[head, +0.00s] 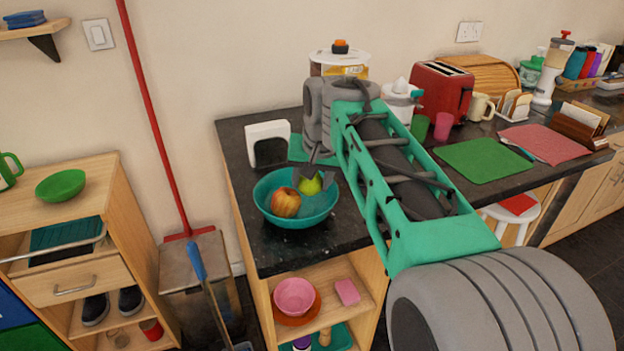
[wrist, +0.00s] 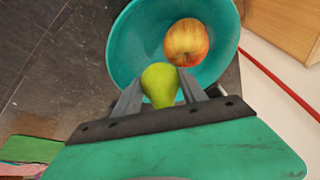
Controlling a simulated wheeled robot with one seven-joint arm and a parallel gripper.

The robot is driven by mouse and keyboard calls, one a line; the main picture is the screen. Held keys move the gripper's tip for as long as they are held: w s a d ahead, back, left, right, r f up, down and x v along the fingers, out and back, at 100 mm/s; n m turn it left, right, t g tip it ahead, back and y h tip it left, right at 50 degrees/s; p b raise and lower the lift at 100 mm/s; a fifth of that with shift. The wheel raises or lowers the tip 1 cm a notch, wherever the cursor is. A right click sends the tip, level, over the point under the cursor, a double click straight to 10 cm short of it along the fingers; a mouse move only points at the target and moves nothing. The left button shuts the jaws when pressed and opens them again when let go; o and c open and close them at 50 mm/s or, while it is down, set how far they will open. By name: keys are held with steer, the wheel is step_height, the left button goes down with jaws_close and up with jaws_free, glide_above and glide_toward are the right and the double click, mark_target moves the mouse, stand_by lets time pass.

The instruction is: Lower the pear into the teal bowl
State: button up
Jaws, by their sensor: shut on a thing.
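The pear (head: 311,186) is green and sits between the fingers of my gripper (head: 315,181), which is shut on it. In the head view the pear is over the right inner part of the teal bowl (head: 297,218). In the wrist view the pear (wrist: 160,84) is between the two fingers of my gripper (wrist: 168,92), over the near edge of the bowl (wrist: 125,48). I cannot tell whether the pear touches the bowl. A red and yellow apple (head: 286,203) lies in the bowl, beside the pear; the wrist view shows it too (wrist: 186,42).
The bowl stands near the left front corner of the dark counter (head: 265,245). A white holder (head: 268,130) stands behind it. A red toaster (head: 441,92), a green cup (head: 419,127) and a pink cup (head: 443,126) are further right, past my arm.

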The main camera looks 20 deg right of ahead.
steer(key=shift+f, duration=0.15)
steer(key=o, duration=1.5)
steer(key=shift+f, duration=0.1)
steer(key=v, duration=0.8)
steer(key=s+a+f+n+p, duration=0.1)
steer(key=s+a+f+p, duration=0.1)
steer(key=s, duration=0.3)
steer(key=s+a+f+n+g+p, duration=0.1)
steer(key=s+f+n+p, duration=0.1)
steer(key=s+f+p, duration=0.3)
steer(key=s+a+f+n+p, duration=0.1)
steer(key=s+a+f+p, duration=0.1)
steer(key=s, duration=0.3)
steer(key=shift+s+a+f+n+g+p, duration=0.1)
steer(key=shift+a+f+n+g+p, duration=0.05)
steer(key=shift+f+p, duration=0.25)
steer(key=shift+s+a+f+n+g+p, duration=0.1)
steer(key=shift+a+f+n+g+p, duration=0.05)
steer(key=shift+f+p, duration=0.2)
